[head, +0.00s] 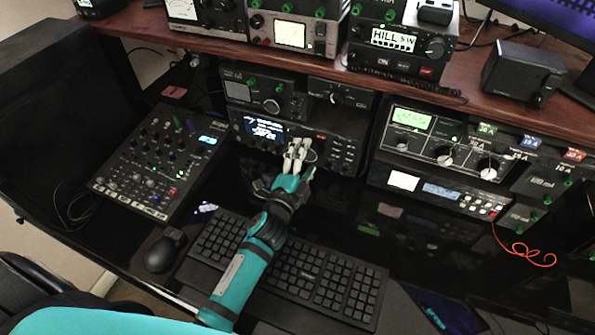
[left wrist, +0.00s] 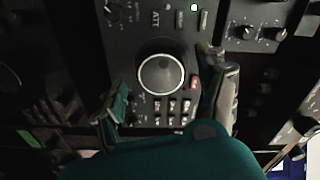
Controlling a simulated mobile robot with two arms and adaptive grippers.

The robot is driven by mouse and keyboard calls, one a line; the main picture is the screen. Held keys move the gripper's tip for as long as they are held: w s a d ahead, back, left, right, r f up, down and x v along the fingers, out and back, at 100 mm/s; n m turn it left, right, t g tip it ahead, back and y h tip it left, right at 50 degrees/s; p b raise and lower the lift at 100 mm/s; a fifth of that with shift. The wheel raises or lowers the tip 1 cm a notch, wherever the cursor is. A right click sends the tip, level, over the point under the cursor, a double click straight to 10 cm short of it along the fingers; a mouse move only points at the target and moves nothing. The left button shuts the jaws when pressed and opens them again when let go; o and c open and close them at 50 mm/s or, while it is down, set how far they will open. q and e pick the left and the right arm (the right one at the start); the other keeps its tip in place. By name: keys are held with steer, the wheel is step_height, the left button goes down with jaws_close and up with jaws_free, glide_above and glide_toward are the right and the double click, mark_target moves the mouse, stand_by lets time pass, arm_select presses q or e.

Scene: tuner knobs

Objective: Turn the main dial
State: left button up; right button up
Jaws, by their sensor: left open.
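My right gripper is not in view.
Small keys and a red button sit below and right of the dial in the wrist view. A keyboard (head: 320,285) and mouse (head: 163,252) lie below my left arm. A mixer (head: 150,165) stands left, more radios (head: 440,150) right, and a wooden shelf (head: 200,40) above.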

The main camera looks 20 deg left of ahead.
arm_select(q)
steer(key=s, duration=1.1)
steer(key=shift+s+a, duration=0.15)
steer(key=shift+a, duration=0.05)
stand_by(1.5)
